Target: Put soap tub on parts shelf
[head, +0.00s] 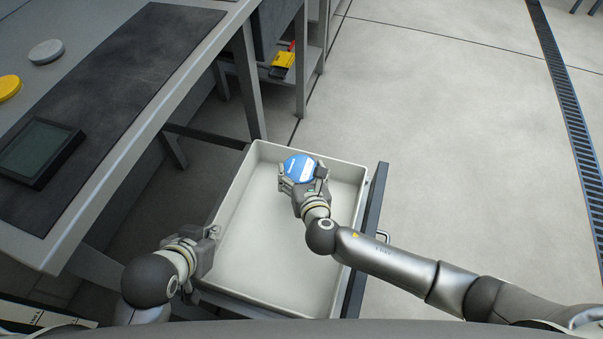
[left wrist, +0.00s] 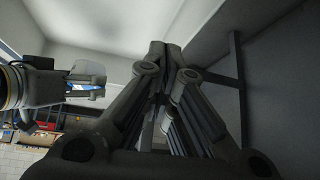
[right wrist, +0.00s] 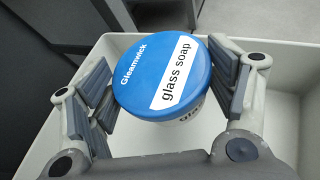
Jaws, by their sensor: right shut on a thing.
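The soap tub (right wrist: 165,75) is a round tub with a blue lid reading "Gleamwick glass soap" and a paler body. My right gripper (head: 302,172) is shut on the tub, with its fingers on both sides. In the head view the tub (head: 299,166) is over the far part of a pale tray (head: 262,270); its height above the tray floor is hard to tell. My left gripper (head: 213,234) is at the tray's left rim; in the left wrist view its fingertips (left wrist: 165,48) are together, with nothing between them. No shelf labelled as the parts shelf shows.
A workbench (head: 205,52) with a dark mat, a black-framed tablet (head: 38,150) and grey and yellow discs stands at left. A lower shelf (head: 308,66) beyond it holds a yellow and red tool (head: 282,64). Open floor lies at right.

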